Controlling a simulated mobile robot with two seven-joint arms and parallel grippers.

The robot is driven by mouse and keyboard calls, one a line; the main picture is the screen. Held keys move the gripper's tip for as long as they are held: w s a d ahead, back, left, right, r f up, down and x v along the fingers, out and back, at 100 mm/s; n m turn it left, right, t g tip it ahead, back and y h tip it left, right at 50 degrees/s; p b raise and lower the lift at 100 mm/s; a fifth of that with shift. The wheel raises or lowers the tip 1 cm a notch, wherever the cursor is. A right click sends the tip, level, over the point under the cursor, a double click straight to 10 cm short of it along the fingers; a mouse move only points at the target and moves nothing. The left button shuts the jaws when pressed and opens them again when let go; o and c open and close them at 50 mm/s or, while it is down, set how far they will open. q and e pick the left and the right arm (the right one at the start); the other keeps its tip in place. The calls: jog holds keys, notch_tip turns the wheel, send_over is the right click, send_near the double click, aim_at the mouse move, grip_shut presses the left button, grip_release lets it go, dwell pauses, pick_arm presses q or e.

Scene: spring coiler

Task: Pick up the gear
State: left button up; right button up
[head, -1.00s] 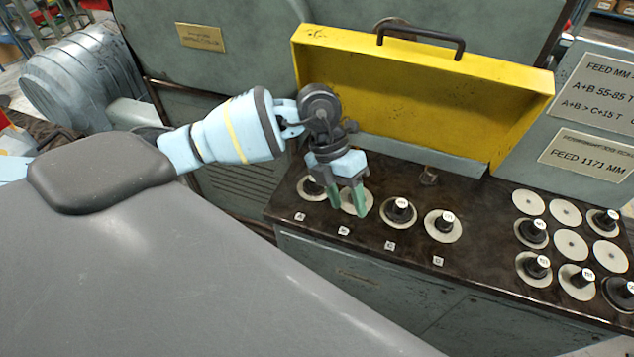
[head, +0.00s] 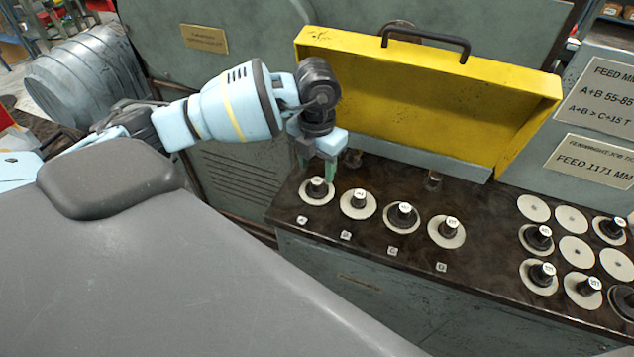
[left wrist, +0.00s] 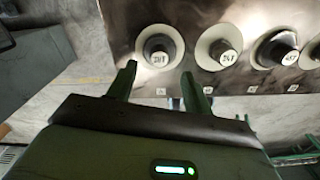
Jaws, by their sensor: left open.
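Several dark gears with white labels on their tops stand on pale round discs on a dark bench top. The leftmost gear (head: 317,187) is closest to my left gripper (head: 317,168); the second (head: 359,199), third (head: 403,214) and fourth (head: 448,229) run to the right. My left gripper is open and empty, its green fingers pointing down just behind the leftmost gear. In the left wrist view, the fingers (left wrist: 159,82) lie apart, with that gear (left wrist: 158,52) straight ahead between their lines. Which gear is meant cannot be told. My right gripper is out of view.
A yellow cover (head: 430,105) with a black handle stands behind the gear row. More gears and bare discs (head: 571,219) fill the bench's right end. Small lettered tags (head: 346,236) lie along the front edge. Feed signs hang at right.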

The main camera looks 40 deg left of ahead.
aim_at(317, 180)
pick_arm(q)
notch_tip(317, 180, down, 5)
jog(key=shift+w, duration=0.15)
grip_shut()
dwell(0.4)
